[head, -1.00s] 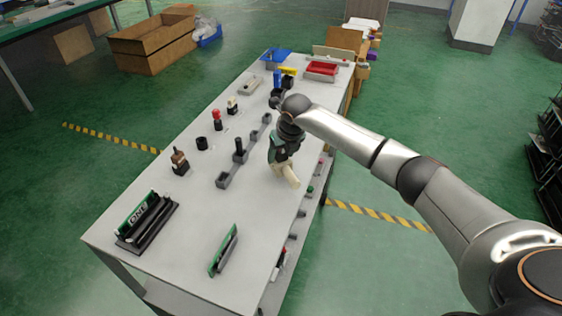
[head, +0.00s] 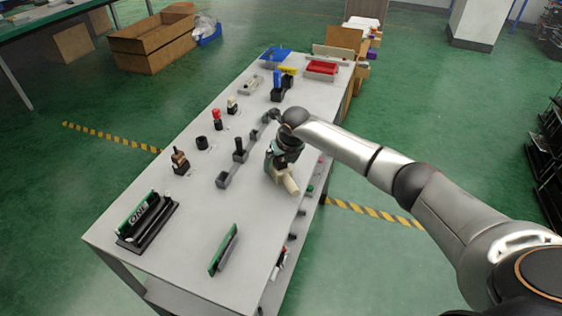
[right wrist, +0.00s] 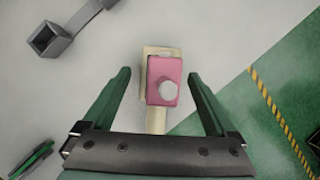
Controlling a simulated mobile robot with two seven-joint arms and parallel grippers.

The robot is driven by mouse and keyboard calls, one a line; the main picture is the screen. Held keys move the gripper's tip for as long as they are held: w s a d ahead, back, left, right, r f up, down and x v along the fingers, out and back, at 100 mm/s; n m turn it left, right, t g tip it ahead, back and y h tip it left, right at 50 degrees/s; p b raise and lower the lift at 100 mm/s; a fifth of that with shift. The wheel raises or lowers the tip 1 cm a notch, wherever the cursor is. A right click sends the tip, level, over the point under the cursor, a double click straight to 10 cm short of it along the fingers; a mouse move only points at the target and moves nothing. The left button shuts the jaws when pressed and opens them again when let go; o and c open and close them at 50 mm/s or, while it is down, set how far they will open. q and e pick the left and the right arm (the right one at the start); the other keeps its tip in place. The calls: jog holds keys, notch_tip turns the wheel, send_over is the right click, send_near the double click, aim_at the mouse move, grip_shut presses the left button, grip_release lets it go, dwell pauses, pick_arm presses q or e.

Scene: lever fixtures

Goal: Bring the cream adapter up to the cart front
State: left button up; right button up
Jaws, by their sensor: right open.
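The cream adapter (right wrist: 157,122) lies on the cart top near its right edge, with a pink block and a round white knob on top of it in the right wrist view. In the head view its cream end (head: 291,186) shows below my right gripper (head: 279,166). My right gripper is open, its two green fingers (right wrist: 160,75) on either side of the pink block with gaps on both sides. Whether the fingers reach down beside the cream part is hard to tell. My left gripper is not in view.
The white cart (head: 190,240) holds a row of dark grey fixtures (head: 223,180) left of the gripper. Knobbed pieces (head: 217,120) stand farther left. Green-and-black racks (head: 147,222) stand at the near end, red (head: 321,68) and blue trays (head: 276,55) at the far end.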

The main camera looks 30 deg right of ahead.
aim_at(288, 178)
jog(key=v, duration=1.2)
jog(key=shift+p, duration=0.35)
